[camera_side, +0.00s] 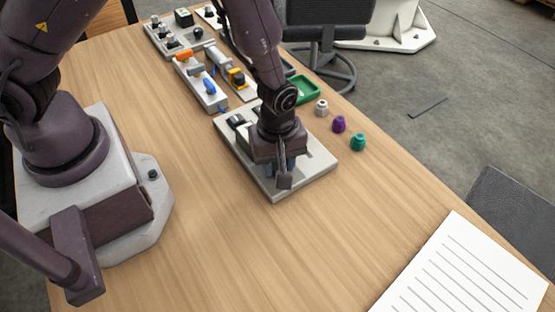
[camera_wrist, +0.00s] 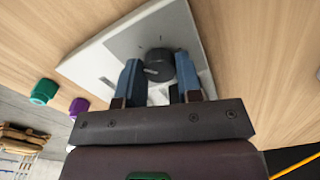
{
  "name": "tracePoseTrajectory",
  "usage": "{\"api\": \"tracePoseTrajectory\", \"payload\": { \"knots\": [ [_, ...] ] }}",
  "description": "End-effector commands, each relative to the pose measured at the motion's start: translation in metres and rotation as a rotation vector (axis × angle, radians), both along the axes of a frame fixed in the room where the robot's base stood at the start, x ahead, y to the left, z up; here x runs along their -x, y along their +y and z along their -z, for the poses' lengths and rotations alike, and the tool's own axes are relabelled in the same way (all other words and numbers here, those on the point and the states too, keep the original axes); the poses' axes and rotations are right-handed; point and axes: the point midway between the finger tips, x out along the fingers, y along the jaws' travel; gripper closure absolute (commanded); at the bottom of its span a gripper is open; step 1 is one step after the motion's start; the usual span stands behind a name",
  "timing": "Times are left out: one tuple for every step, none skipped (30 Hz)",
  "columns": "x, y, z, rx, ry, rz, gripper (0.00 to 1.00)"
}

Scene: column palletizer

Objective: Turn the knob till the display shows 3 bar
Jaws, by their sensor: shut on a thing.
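The dark round knob (camera_wrist: 160,66) sits on a pale grey panel (camera_wrist: 110,45) in the wrist view, with a light pointer line on it and small tick marks around it. My gripper (camera_wrist: 158,72) has its two blue fingers on either side of the knob and is shut on it. In the side view my gripper (camera_side: 284,167) is low over the panel (camera_side: 313,165) and hides the knob. A small dark part (camera_side: 236,120), perhaps the display, shows at the panel's far left; no reading is legible.
White, purple and teal capped pieces (camera_side: 340,124) stand right of the panel, near a green tray (camera_side: 304,89). Boards with coloured handles (camera_side: 201,82) lie behind. A lined paper sheet (camera_side: 462,270) lies at the front right. The table's front middle is clear.

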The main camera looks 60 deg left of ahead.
Motion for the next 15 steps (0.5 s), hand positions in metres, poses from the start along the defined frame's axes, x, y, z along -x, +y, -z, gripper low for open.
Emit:
{"api": "tracePoseTrajectory", "payload": {
  "knots": [
    [-0.0003, 0.0001, -0.0004, 0.000, -0.001, 0.018, 0.91],
    [-0.0003, 0.0001, -0.0004, 0.000, -0.001, 0.033, 0.91],
    [-0.0003, 0.0001, -0.0005, 0.001, -0.001, 0.055, 0.91],
    [-0.0004, 0.0002, -0.0005, 0.000, -0.001, 0.074, 0.91],
    [-0.0004, 0.0004, -0.0005, 0.000, -0.001, 0.095, 0.91],
    [-0.0005, 0.0005, -0.0005, 0.000, -0.001, 0.124, 0.91],
    [-0.0006, 0.0005, -0.0005, 0.000, -0.001, 0.147, 0.91],
    [-0.0005, 0.0004, -0.0006, 0.000, -0.001, 0.172, 0.91],
    [-0.0005, 0.0004, -0.0006, 0.000, -0.001, 0.208, 0.91],
    [-0.0005, 0.0003, -0.0006, 0.000, -0.001, 0.235, 0.91],
    [-0.0006, 0.0001, -0.0006, 0.001, -0.001, 0.263, 0.91],
    [-0.0005, 0.0000, -0.0006, 0.001, 0.000, 0.302, 0.91],
    [-0.0006, 0.0001, -0.0006, 0.001, 0.000, 0.330, 0.91],
    [-0.0006, 0.0002, -0.0006, 0.001, 0.000, 0.358, 0.91],
    [-0.0008, 0.0004, -0.0007, 0.000, 0.000, 0.397, 0.91]
  ]
}}
